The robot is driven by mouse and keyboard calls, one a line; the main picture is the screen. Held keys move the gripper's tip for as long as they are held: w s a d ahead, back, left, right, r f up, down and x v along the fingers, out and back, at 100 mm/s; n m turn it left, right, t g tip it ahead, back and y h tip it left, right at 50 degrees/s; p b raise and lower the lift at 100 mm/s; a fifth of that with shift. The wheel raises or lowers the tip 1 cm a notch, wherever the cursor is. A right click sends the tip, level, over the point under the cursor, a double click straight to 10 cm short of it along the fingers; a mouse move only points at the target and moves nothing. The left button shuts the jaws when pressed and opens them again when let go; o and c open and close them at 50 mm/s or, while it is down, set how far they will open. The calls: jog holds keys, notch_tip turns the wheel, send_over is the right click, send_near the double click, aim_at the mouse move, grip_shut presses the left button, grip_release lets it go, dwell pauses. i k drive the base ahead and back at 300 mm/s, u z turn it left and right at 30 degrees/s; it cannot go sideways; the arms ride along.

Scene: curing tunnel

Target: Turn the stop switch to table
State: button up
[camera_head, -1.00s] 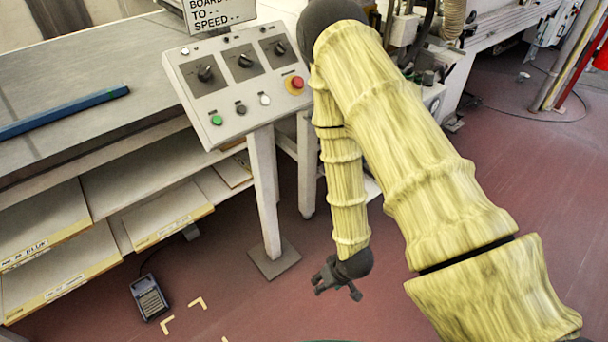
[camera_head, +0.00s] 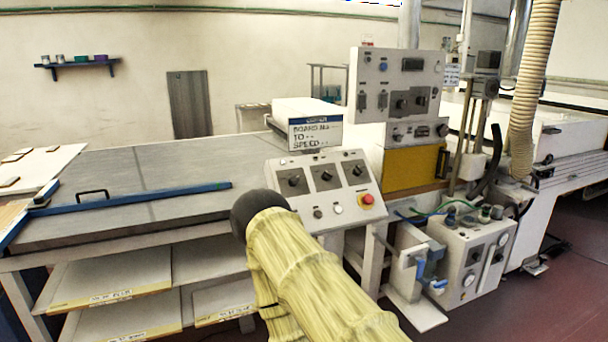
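A sloped grey control panel (camera_head: 330,198) stands at the front right corner of the table (camera_head: 185,165). It carries a left rotary switch (camera_head: 294,180), a middle rotary switch (camera_head: 325,175) and a right rotary switch (camera_head: 356,170), each on a dark plate. Their labels are too small to read, so I cannot tell which is the stop switch. My gripper is out of view.
A sign (camera_head: 315,132) stands behind the panel. A taller cabinet (camera_head: 395,85) with more switches rises behind it. A blue bar (camera_head: 130,197) lies on the table. A grey machine unit (camera_head: 470,260) with hoses stands at the right.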

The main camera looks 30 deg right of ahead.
aim_at(357, 170)
jog(key=u, duration=0.3)
jog(key=i, duration=0.6)
jog(key=z, duration=0.4)
jog(key=i, duration=0.85)
jog(key=z, duration=0.85)
